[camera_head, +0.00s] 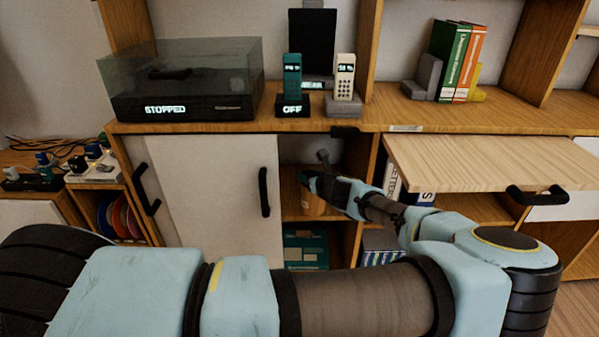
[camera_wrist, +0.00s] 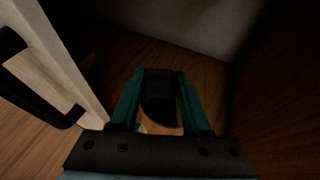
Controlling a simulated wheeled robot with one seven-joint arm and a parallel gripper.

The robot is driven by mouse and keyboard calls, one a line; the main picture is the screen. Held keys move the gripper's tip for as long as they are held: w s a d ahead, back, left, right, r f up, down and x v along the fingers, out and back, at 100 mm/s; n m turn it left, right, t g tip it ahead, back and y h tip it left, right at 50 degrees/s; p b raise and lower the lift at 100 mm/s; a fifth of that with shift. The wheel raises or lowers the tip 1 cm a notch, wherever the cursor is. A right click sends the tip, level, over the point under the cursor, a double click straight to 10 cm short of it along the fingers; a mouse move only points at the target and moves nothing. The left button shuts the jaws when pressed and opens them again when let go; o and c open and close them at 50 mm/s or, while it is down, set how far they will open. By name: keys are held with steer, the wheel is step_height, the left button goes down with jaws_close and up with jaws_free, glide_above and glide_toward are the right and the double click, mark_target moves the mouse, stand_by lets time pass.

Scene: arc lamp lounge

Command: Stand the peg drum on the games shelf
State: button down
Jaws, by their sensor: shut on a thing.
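A tan, drum-shaped thing (camera_head: 312,204), which I take for the peg drum, is in the open cabinet bay, at the level of the bay's middle shelf (camera_head: 290,213). My gripper (camera_head: 320,182) reaches into this bay and is shut on it. In the wrist view, a tan and black part of the drum (camera_wrist: 160,128) shows between the teal fingers of my gripper (camera_wrist: 161,78). Most of the drum is hidden by the gripper and arm. I cannot tell whether its base touches the shelf. No label shows which shelf is the games shelf.
A white sliding door (camera_head: 215,190) with black handles borders the bay on the left. A pale wooden flap (camera_head: 480,160) juts out on the right. Teal boxes (camera_head: 305,248) sit below. A record player (camera_head: 185,85) and two handsets (camera_head: 292,78) stand on the top.

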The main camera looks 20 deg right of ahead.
steer(key=x, duration=0.8)
steer(key=shift+w+f, duration=0.15)
steer(key=shift+f, duration=0.05)
steer(key=shift+c, duration=1.8)
jaws_free()
steer(key=v, duration=1.2)
